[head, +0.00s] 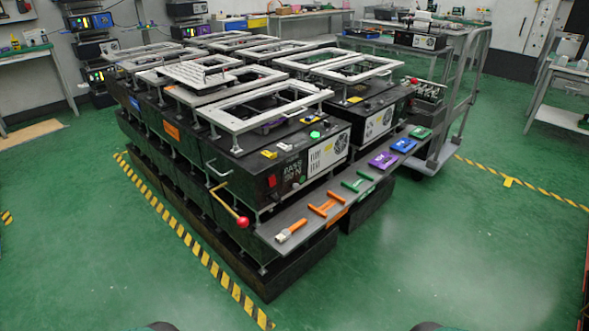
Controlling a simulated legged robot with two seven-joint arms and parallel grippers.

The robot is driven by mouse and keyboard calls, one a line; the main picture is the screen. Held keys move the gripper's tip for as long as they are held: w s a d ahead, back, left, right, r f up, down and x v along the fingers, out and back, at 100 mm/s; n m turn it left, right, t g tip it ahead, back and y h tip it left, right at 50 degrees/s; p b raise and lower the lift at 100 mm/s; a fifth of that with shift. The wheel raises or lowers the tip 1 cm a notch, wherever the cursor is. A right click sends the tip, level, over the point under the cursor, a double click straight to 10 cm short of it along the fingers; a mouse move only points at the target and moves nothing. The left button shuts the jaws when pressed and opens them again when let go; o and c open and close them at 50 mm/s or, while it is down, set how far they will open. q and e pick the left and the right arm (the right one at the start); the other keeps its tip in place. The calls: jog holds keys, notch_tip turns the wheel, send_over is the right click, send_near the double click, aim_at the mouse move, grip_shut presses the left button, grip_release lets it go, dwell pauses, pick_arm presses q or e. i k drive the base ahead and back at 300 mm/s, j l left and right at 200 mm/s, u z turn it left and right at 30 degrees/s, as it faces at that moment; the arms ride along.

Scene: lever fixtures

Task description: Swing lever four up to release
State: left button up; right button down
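A lever with a red ball knob (242,222) and a yellow arm sticks out from the left side of the near black fixture box (235,160). It slopes down toward the right, with the knob as its low end. No number shows on it, so I cannot tell whether it is lever four. Other levers on this side are hidden or too small to make out. A red switch (271,181) is on the box's front. My grippers are not in view; only small dark shapes show at the bottom edge, and I cannot tell what they are.
A grey shelf (290,222) with orange, green, purple and blue handles runs along the front of the boxes. A wheeled cart with a tall rail (471,85) stands at the right. Yellow-black floor tape (195,250) runs along the left side. The green floor in front is clear.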

aim_at(242, 222)
jog(key=i+j+u, duration=0.15)
jog(key=u, duration=0.25)
jog(key=i+u, duration=0.45)
jog(key=k, duration=0.1)
